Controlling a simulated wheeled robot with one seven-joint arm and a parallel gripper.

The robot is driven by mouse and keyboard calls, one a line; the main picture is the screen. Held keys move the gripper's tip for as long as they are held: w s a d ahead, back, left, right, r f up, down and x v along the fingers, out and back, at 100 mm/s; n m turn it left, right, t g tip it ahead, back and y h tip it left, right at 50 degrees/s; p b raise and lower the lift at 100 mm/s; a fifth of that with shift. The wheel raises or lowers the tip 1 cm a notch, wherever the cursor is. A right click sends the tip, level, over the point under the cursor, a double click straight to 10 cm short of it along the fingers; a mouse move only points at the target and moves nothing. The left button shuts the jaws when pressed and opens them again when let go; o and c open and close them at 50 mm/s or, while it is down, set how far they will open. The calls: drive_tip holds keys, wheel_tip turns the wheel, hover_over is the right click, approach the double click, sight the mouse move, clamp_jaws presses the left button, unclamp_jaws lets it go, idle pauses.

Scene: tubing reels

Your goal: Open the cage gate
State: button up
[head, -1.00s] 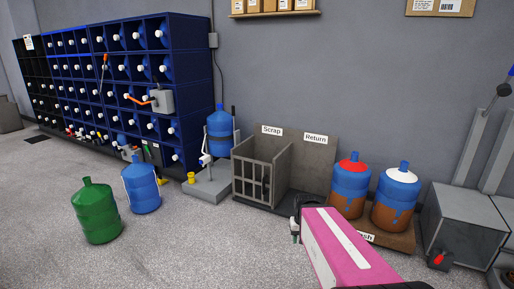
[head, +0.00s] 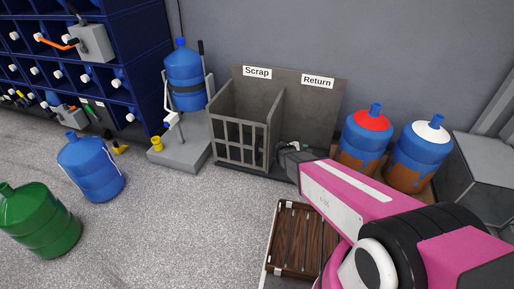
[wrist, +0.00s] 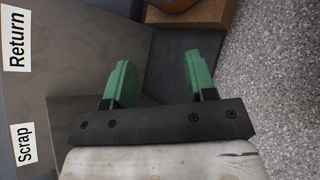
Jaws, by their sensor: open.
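The cage gate (head: 240,145) is a grey barred panel on the front of the cage under the Scrap sign (head: 257,72). It appears shut across the front, standing upright. My gripper (head: 296,147) is just right of the gate, in front of the bay under the Return sign (head: 317,81), partly hidden by my pink arm. In the wrist view its two green fingers (wrist: 160,82) are spread apart with nothing between them. The gate cannot be made out in the wrist view. A latch or handle on the gate is too small to tell.
A dark slatted wooden piece (head: 290,235) lies in front. Floor before the gate is clear.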

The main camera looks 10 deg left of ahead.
drive_tip(key=w+a+f+n+t+y, duration=0.1)
drive_tip(key=w+a+f+n+t, duration=0.15)
drive_tip(key=a, duration=0.25)
drive_tip(key=w+a+f+n+t, duration=0.1)
drive_tip(key=a+f+n+t, duration=0.1)
drive_tip(key=a+n, duration=0.3)
drive_tip(key=n+t+y, duration=0.5)
drive_tip(key=n+y, duration=0.2)
drive_tip(key=n, duration=0.2)
approach(256, 149)
drive_tip(key=w, duration=0.3)
drive_tip(key=w+d, duration=0.1)
drive_tip(key=w, duration=0.9)
drive_tip(key=shift+d, duration=0.1)
clamp_jaws()
